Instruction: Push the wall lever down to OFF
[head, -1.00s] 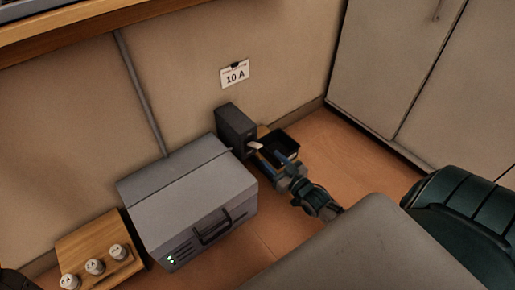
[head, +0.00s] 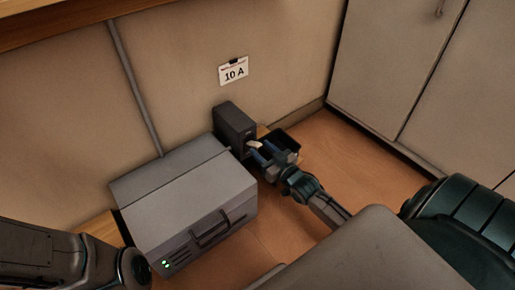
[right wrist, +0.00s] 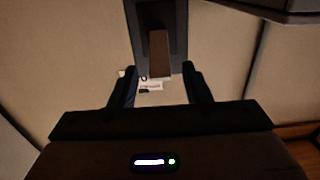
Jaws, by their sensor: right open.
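The wall lever is a dark upright box (head: 235,127) low on the wall, with a short pale handle (head: 254,145) sticking out of its front. In the right wrist view the handle (right wrist: 159,54) looks brown and stands out from the box (right wrist: 174,12). My right gripper (head: 259,153) is open at the handle. In the right wrist view its two fingers (right wrist: 163,80) lie on either side of the handle's line, with a gap on each side. I cannot tell whether either finger touches it. My left gripper is out of view; only part of that arm shows at lower left.
A grey case (head: 185,190) with a carrying handle and green lights stands left of the lever box. A "10 A" card (head: 234,72) hangs above. Grey cabinets (head: 405,60) stand at right, with clear floor before them.

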